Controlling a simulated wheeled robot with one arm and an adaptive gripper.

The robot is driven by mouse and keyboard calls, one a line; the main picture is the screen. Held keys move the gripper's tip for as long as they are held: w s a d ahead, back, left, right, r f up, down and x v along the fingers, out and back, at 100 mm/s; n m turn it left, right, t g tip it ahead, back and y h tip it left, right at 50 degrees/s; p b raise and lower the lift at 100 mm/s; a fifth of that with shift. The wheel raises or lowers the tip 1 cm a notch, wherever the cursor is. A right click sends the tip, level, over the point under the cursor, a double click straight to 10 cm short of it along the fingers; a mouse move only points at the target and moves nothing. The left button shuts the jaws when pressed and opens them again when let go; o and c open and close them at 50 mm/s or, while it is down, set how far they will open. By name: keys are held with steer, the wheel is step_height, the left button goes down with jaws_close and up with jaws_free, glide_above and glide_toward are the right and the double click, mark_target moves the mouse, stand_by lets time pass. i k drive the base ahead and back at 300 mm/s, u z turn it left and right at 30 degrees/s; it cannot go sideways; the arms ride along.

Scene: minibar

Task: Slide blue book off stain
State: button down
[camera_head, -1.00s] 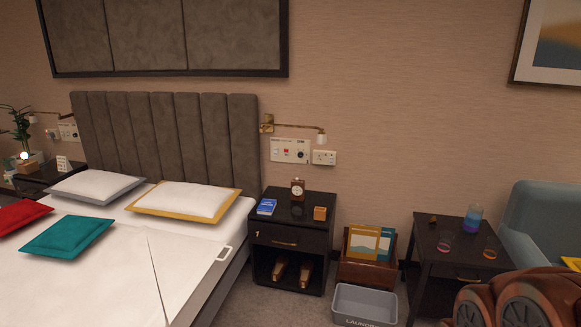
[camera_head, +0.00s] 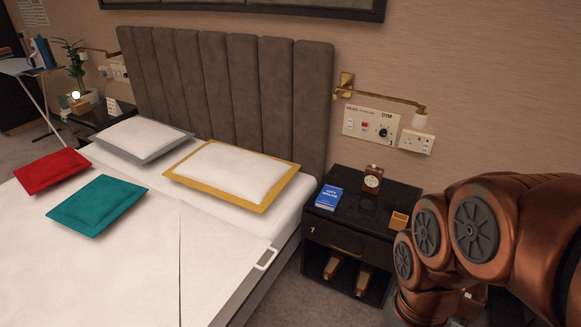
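A blue book (camera_head: 328,197) with white lettering on its cover lies flat near the left edge of the top of a black nightstand (camera_head: 357,234). No stain can be made out under the book. A darker patch shows faintly on the glossy black top to its right, and I cannot tell whether it is a stain or a reflection. My copper-coloured arm fills the lower right and hides part of the nightstand's right side. My gripper is not in view.
A small clock (camera_head: 372,180) stands at the back of the nightstand, and a small orange-brown box (camera_head: 399,221) sits near its right edge. The bed (camera_head: 222,272) stands close on the left. A wall lamp (camera_head: 419,121) juts out above the nightstand.

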mark_target(329, 197)
steer(key=u, duration=0.3)
steer(key=i, duration=1.8)
steer(key=u, duration=0.25)
